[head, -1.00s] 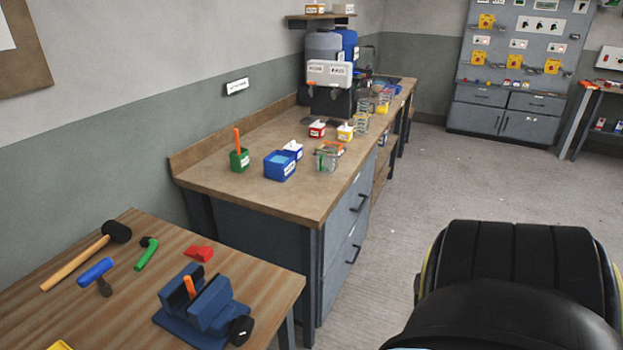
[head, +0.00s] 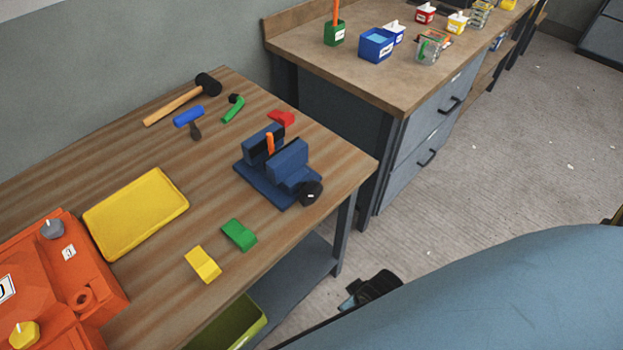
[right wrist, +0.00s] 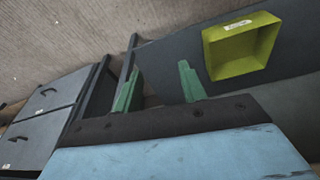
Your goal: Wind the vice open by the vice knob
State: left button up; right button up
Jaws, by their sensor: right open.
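The blue vice (head: 262,185) stands on the wooden bench near its right edge in the head view. Its black vice knob (head: 311,193) faces the front right corner and has a small pale mark. An orange piece (head: 270,143) stands upright between the jaws; whether both jaws touch it I cannot tell. My right gripper (right wrist: 158,78) shows in the right wrist view, with two green fingers apart and nothing between them. It points toward the area below the bench top, away from the knob. The vice is not visible in the right wrist view. My left gripper is not in view.
Near the vice lie a red piece (head: 282,118), a green piece (head: 239,234) and a yellow piece (head: 203,264). A yellow tray (head: 136,213), an orange mould (head: 60,285) and hand tools lie further left. A green bin (right wrist: 241,46) sits on the lower shelf. Drawers (right wrist: 45,115) stand beside it.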

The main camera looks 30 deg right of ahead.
jog(key=w+a+r+n+t+y, duration=0.1)
jog(key=w+r, duration=0.1)
jog(key=r, duration=0.7)
jog(key=w+a+r+n, duration=0.1)
jog(key=w+a+r, duration=0.1)
jog(key=r, duration=0.7)
jog(key=w+a+r+n+y, duration=0.2)
jog(key=w+a+r+n, duration=0.3)
jog(key=w+a+n, duration=0.3)
jog(key=n+g+h, duration=0.3)
jog(key=n+g, duration=0.1)
jog(key=n, duration=0.6)
send_near(311, 185)
notch_tip(311, 185, down, 8)
jog(key=shift+s+f+b, duration=0.15)
jog(key=shift+b, duration=0.65)
jog(key=shift+c, duration=0.3)
grip_shut()
